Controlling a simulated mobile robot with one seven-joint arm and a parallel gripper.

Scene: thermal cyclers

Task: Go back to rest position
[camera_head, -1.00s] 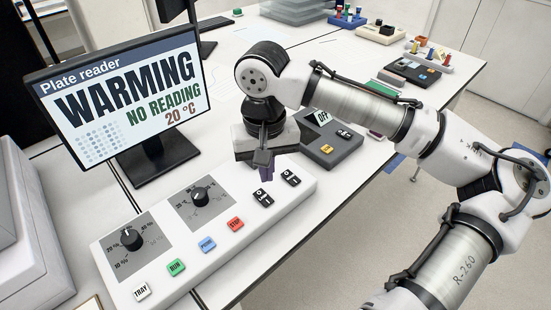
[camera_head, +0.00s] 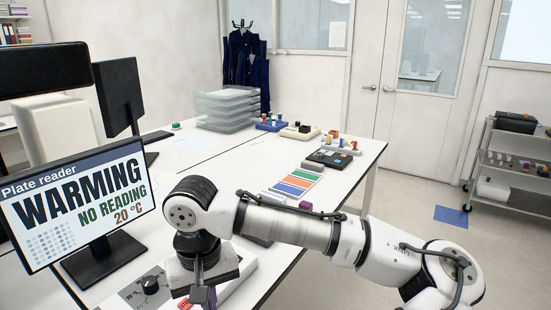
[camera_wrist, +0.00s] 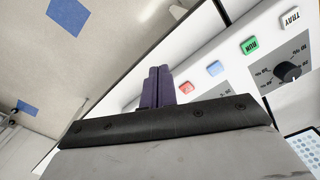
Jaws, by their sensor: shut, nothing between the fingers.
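My gripper (camera_head: 203,297) hangs over the front of the bench in the head view, pointing down, its fingertips close to the bottom edge. In the wrist view its purple fingers (camera_wrist: 157,87) are pressed together with nothing between them. The white control panel (camera_head: 245,270) lies below and is partly hidden by my arm. The wrist view shows its green RUN button (camera_wrist: 249,46), blue button (camera_wrist: 215,68), red button (camera_wrist: 186,88) and a black dial (camera_wrist: 288,71). The plate reader screen (camera_head: 85,205) reads WARMING, NO READING, 20 °C.
Stacked clear trays (camera_head: 225,110), a coloured strip card (camera_head: 292,184) and a dark device (camera_head: 333,158) lie farther back on the white bench (camera_head: 205,150). A cart (camera_head: 510,175) stands at the right. Open floor lies right of the bench, with a blue floor patch (camera_head: 451,215).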

